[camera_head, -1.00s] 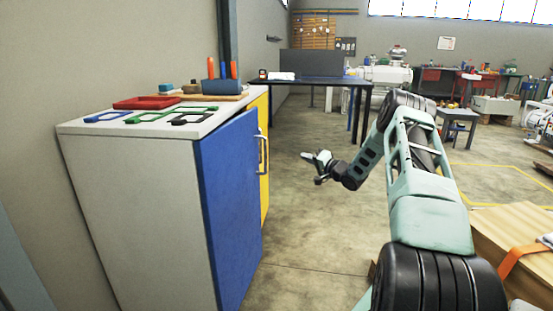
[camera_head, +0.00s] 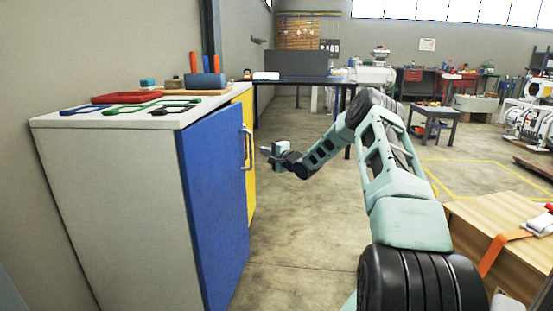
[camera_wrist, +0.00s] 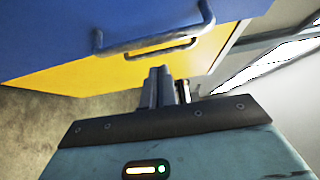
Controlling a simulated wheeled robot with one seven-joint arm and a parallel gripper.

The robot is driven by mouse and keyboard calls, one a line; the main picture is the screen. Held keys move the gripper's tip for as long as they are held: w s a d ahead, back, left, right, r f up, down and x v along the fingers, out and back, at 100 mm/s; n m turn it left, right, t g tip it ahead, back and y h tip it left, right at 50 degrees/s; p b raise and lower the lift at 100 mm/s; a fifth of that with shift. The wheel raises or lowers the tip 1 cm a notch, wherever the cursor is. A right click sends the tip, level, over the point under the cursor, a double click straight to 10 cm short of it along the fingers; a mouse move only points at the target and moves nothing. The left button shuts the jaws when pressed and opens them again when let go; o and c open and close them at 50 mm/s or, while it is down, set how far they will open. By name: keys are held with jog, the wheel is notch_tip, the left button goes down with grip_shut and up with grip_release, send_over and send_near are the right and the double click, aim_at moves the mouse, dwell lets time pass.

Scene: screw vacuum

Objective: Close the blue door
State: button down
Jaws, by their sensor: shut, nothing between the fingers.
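The blue door (camera_head: 212,205) is on the front of the white cabinet (camera_head: 110,200). It stands slightly ajar, its handle edge sticking out in front of the yellow door (camera_head: 251,160). Its metal handle (camera_head: 246,148) is on the far edge. My gripper (camera_head: 267,153) is just right of that handle, shut and empty. In the wrist view, the shut fingers (camera_wrist: 162,76) point toward the blue door (camera_wrist: 90,25) and the handle (camera_wrist: 150,46), with yellow behind. I cannot tell whether the fingertips touch anything.
The cabinet top holds a red tray (camera_head: 128,97), coloured frames and a blue block (camera_head: 205,82). A dark table (camera_head: 305,80) stands beyond. A wooden box (camera_head: 500,235) is at the lower right. The floor between the cabinet and my arm is clear.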

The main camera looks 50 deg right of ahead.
aim_at(242, 148)
jog(key=shift+w+a, duration=0.85)
jog(key=shift+w, duration=0.1)
jog(key=w, duration=0.1)
jog(key=w+a, duration=0.1)
jog(key=w, duration=0.1)
jog(key=w+a, duration=0.1)
jog(key=w, duration=0.1)
jog(key=shift+a, duration=0.2)
